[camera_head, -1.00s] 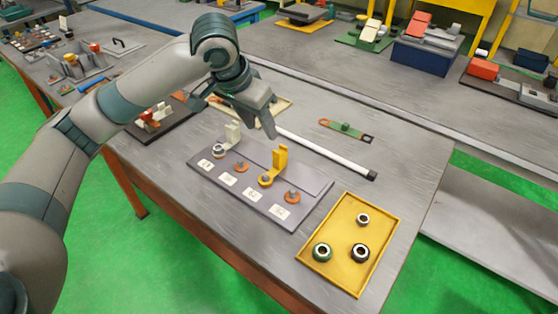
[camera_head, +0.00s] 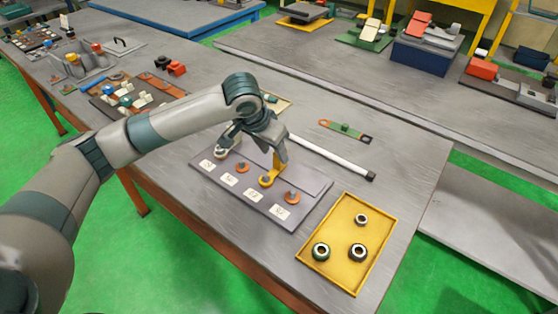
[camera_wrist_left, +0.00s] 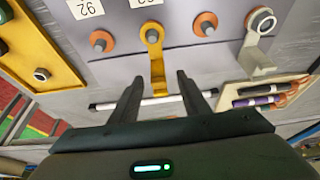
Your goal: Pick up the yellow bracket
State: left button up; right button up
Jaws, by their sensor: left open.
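The yellow bracket (camera_head: 273,176) stands on the grey plate (camera_head: 308,190), third from the left among the labelled posts. It has a ring foot around a post and an upright arm. In the left wrist view the bracket (camera_wrist_left: 156,62) points toward my left gripper (camera_wrist_left: 160,95). The two fingers are apart, one on each side of the bracket's end, with nothing held between them. In the head view my left gripper (camera_head: 268,150) is above the bracket and hides its upper part. My right gripper is not seen.
A white rod (camera_head: 325,155) lies behind the plate. A yellow tray (camera_head: 375,225) with three ringed parts sits to the right.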

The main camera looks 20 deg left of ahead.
aim_at(273, 166)
pick_arm(q)
jog(key=shift+w+d+f+p, duration=0.2)
jog(key=shift+f+p, duration=0.15)
jog(key=shift+f, duration=0.15)
jog(key=p+x, duration=0.1)
jog(key=x, duration=0.2)
jog(key=shift+d, duration=0.1)
jog(key=shift+w+f, duration=0.25)
jog(key=shift+f, duration=0.2)
grip_shut()
